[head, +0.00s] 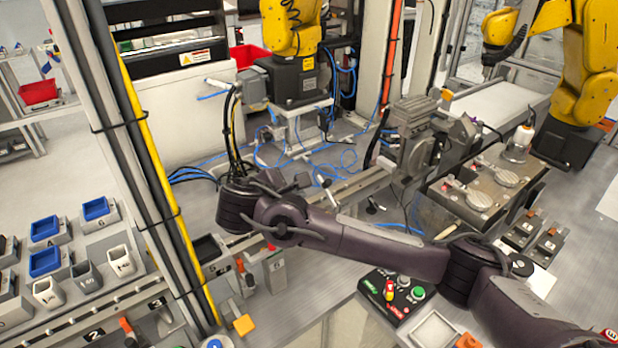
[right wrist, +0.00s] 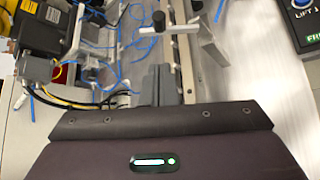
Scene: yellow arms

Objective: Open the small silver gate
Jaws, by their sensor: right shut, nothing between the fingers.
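My right gripper (head: 303,181) is shut and empty, above the narrow rail track in the middle of the head view. Its grey fingers (right wrist: 158,84) lie together in the right wrist view. Just beyond the fingertips is a small silver bar with a black knob (right wrist: 158,20); the bar also shows in the head view (head: 330,196). A flat silver plate (right wrist: 211,48) stands right of the rail in the wrist view. I cannot tell for sure which of these is the gate. The gripper looks apart from both. My left gripper is not in view.
A control box with a red and a green button (head: 396,296) sits in front of my right arm. A grey machine block (head: 411,140) stands at the track's right end. Blue hoses (head: 345,160) lie behind the track. A grey post with a yellow cable (head: 140,130) rises at left.

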